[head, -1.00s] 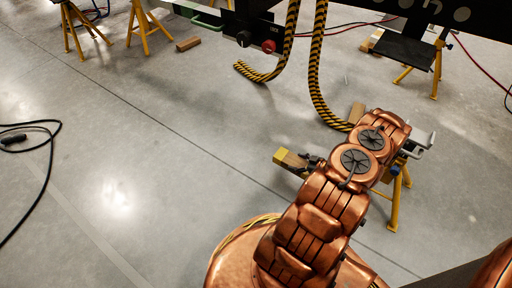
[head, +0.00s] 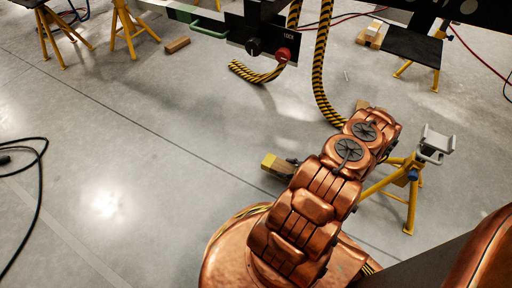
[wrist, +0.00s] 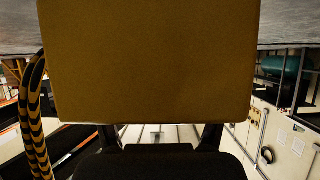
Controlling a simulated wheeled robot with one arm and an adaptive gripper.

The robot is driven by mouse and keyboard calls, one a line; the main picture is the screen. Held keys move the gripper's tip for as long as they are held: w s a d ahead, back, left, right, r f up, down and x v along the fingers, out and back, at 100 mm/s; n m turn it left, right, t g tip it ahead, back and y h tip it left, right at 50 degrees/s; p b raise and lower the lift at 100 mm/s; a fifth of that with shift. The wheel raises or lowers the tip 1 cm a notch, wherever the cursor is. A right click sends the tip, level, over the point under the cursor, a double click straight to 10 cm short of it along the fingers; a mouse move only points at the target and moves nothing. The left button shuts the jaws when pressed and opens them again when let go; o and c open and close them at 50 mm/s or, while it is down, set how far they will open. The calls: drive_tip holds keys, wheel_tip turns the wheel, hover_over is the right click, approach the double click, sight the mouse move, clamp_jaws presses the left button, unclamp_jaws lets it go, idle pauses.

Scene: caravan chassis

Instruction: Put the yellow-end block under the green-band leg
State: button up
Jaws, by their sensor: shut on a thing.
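The yellow-end block (head: 269,161) sticks out to the left of my arm in the head view, its yellow end foremost. My gripper (head: 291,164) is shut on it, partly hidden by my copper arm. In the wrist view the block (wrist: 150,60) fills the upper middle as a broad yellow face, with the dark fingers of my gripper (wrist: 160,132) below and behind it. The block looks held clear of the floor. I cannot make out a leg with a green band in either view.
A yellow stand (head: 408,185) with a grey top is right of my arm. Striped hoses (head: 323,75) hang from the dark chassis (head: 400,10). A wooden block (head: 177,45) and yellow trestles (head: 125,30) stand behind. A black cable (head: 40,190) lies left. The middle-left floor is clear.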

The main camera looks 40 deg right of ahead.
drive_tip(key=w+b, duration=0.2)
drive_tip(key=w, duration=0.3)
drive_tip(key=w+d+f+b, duration=0.1)
drive_tip(key=w, duration=0.5)
drive_tip(key=w+d+b, duration=0.1)
drive_tip(key=w+b, duration=0.1)
drive_tip(key=w, duration=0.3)
drive_tip(key=shift+w+d+f+b, duration=0.2)
drive_tip(key=shift+w+f+b, duration=0.05)
drive_tip(key=shift+f+b, duration=1.2)
drive_tip(key=shift+f, duration=0.65)
drive_tip(key=shift+r, duration=0.1)
drive_tip(key=o, duration=1.4)
